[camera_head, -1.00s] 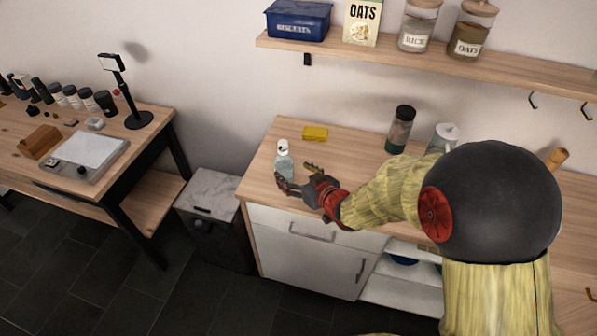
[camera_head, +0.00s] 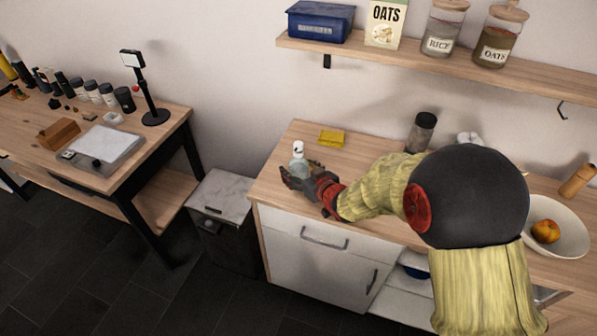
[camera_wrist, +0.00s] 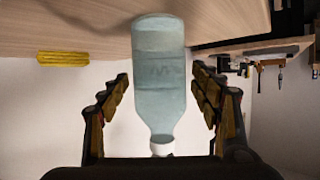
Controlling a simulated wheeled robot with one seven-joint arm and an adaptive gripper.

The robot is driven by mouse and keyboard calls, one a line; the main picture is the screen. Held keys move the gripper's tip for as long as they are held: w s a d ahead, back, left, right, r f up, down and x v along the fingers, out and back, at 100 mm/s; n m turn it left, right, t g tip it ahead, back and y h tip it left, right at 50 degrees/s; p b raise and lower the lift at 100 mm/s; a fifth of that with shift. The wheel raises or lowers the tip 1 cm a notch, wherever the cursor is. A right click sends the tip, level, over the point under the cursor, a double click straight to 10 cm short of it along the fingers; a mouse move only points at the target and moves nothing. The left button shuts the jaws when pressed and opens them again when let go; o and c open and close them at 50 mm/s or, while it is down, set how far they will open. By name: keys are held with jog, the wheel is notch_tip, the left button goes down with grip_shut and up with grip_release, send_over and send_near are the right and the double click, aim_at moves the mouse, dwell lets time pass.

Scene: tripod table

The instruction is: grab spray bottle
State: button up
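The spray bottle (camera_head: 299,160) is clear pale blue with a white top and stands upright near the left end of the wooden counter. My gripper (camera_head: 301,174) is at the bottle, coming from the right and front. In the wrist view the bottle (camera_wrist: 158,85) appears upside down, between the two fingers of my gripper (camera_wrist: 160,105). The fingers are spread, with a visible gap on each side of the bottle. The lower part of the bottle is partly hidden by the fingers in the head view.
A yellow sponge (camera_head: 332,138) lies behind the bottle on the counter (camera_head: 290,143). A dark-lidded container (camera_head: 421,132) stands farther right, and a white bowl (camera_head: 574,240) with fruit is at the right. A shelf (camera_head: 400,63) hangs above. A grey-topped bin (camera_head: 221,196) stands left of the counter.

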jog(key=c, duration=1.3)
jog(key=shift+c, duration=0.3)
jog(key=shift+r, duration=0.1)
